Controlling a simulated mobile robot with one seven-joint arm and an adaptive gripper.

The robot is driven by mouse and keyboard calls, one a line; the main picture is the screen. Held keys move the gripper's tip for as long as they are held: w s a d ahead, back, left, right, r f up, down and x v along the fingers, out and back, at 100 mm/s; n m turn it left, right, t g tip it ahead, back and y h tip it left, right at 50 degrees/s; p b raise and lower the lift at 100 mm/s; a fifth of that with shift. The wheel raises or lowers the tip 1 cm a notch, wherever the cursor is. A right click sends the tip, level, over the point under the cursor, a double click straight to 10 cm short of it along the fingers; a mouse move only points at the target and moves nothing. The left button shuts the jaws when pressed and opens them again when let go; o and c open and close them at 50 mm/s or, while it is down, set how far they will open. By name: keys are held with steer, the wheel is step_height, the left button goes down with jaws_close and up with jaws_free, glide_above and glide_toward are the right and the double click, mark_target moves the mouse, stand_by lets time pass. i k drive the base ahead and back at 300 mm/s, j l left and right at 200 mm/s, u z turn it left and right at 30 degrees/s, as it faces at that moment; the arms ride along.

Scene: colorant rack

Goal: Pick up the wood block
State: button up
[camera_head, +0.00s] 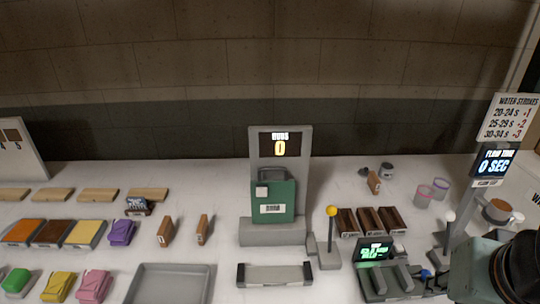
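Several wooden pieces could be the wood block, and I cannot tell which one is meant. Two small upright brown wood blocks with pale labels stand left of centre, a left one (165,232) and a right one (203,229). Several flat light wooden boards (98,195) lie in a row at the back left. My gripper's fingers do not show. A dark rounded part with a grey-green body, probably of my arm, fills the lower right corner and hides the table there.
A grey tray (170,284) lies front left, near colored packets (93,286).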

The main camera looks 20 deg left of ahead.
mark_target(164, 234)
steer(key=u, duration=2)
